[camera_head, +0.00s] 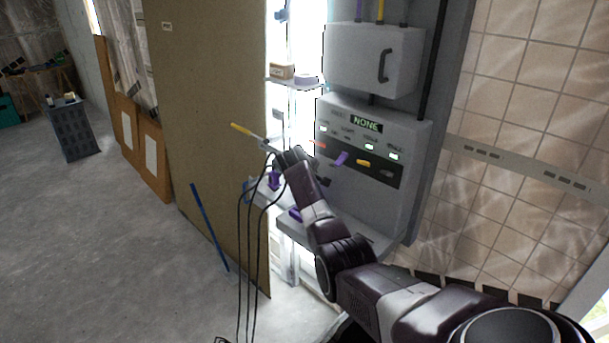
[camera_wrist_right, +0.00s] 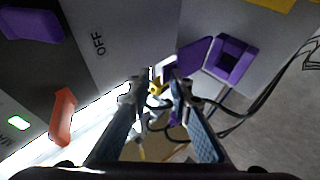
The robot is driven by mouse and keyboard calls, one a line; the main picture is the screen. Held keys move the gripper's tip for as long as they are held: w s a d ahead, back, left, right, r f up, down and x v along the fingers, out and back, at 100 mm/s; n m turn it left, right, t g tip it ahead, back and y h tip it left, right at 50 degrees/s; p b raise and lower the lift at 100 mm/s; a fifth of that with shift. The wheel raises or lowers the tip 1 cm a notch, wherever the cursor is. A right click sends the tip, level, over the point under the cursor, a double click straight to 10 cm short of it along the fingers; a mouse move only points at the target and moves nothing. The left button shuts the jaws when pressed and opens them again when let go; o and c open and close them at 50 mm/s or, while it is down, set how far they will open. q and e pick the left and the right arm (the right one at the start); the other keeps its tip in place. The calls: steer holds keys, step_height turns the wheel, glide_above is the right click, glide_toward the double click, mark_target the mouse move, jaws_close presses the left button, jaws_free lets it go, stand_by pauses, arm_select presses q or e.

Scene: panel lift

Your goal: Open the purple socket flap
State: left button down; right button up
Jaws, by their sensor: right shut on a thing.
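The purple socket (camera_wrist_right: 232,60) shows in the right wrist view as a square frame with a dark recess. Its purple flap (camera_wrist_right: 193,57) stands out from the side of the recess, so the flap looks open. My right gripper (camera_wrist_right: 155,84) has its fingertips at the flap's near edge and appears shut on it. A small yellow part (camera_wrist_right: 156,88) shows between the fingertips. In the head view, purple parts show beside my right wrist (camera_head: 273,181) and on the grey ledge (camera_head: 295,214). My forearm hides part of the ledge. My left gripper is not in view.
The grey control panel (camera_head: 408,140) with coloured levers stands just right of my gripper. An orange lever (camera_wrist_right: 62,115) is close in the wrist view. Black cables (camera_head: 240,225) hang beside the ledge. A tall brown board (camera_head: 205,110) stands left. Floor farther left is open.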

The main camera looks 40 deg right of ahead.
steer(key=v, duration=1.1)
steer(key=shift+s+a+r, duration=0.2)
steer(key=shift+a, duration=0.05)
steer(key=shift+f, duration=0.1)
